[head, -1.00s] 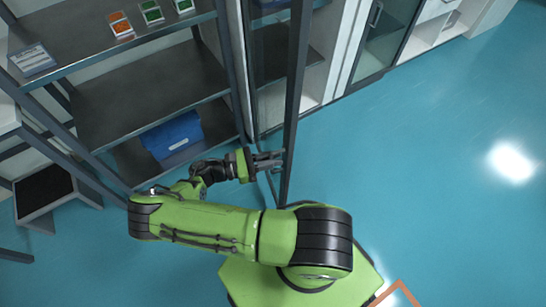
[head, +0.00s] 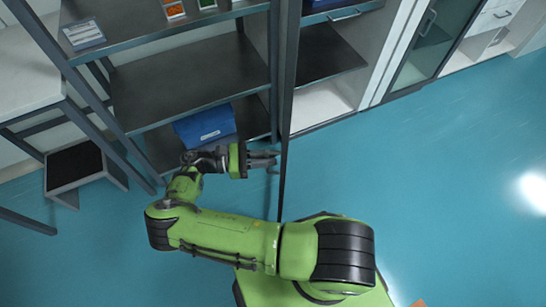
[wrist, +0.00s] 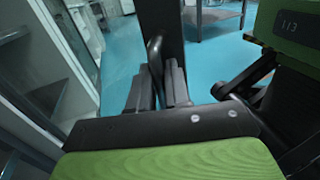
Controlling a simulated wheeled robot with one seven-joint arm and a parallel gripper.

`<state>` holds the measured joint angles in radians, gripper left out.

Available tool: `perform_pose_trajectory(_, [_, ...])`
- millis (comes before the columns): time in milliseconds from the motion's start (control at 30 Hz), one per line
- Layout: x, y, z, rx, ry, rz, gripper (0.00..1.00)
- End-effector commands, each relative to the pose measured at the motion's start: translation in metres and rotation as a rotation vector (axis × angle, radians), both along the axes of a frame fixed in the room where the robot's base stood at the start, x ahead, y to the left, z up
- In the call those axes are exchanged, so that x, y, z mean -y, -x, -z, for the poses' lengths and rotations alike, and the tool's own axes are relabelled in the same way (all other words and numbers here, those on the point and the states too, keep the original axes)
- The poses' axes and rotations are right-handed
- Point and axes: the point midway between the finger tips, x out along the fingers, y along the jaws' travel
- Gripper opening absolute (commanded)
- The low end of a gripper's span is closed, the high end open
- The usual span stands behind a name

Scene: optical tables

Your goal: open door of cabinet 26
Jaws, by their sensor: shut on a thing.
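The cabinet door (head: 287,90) stands swung out from its cabinet and shows almost edge-on as a dark narrow strip in the head view. The cabinet (head: 325,103) behind it is open, with a dark shelf and a white floor inside. No number is readable on it. My gripper (head: 272,160) is at the door's left face, low in the picture. In the wrist view my gripper (wrist: 158,88) is shut on the dark curved door handle (wrist: 155,48), in front of the dark door frame (wrist: 163,20).
A metal shelf rack (head: 190,78) with a blue bin (head: 205,126) stands left of the door, close to my arm. Another glass-doored cabinet (head: 424,45) is at the upper right. The blue floor (head: 430,160) is clear on the right.

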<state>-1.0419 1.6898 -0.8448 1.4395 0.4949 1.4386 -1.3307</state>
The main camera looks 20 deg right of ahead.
Motion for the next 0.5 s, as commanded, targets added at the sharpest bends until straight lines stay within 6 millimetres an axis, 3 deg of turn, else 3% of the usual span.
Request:
perform_pose_trajectory(300, [0.0003, -0.0013, -0.0002, 0.001, -0.001, -0.004, 0.00])
perform_pose_trajectory(333, [0.0004, -0.0012, -0.0002, 0.001, -0.001, -0.004, 0.20])
perform_pose_trajectory(400, [0.0003, -0.0010, -0.0001, 0.000, -0.001, -0.003, 0.31])
perform_pose_trajectory(500, [0.0001, -0.0005, 0.0000, 0.000, 0.000, -0.001, 0.33])
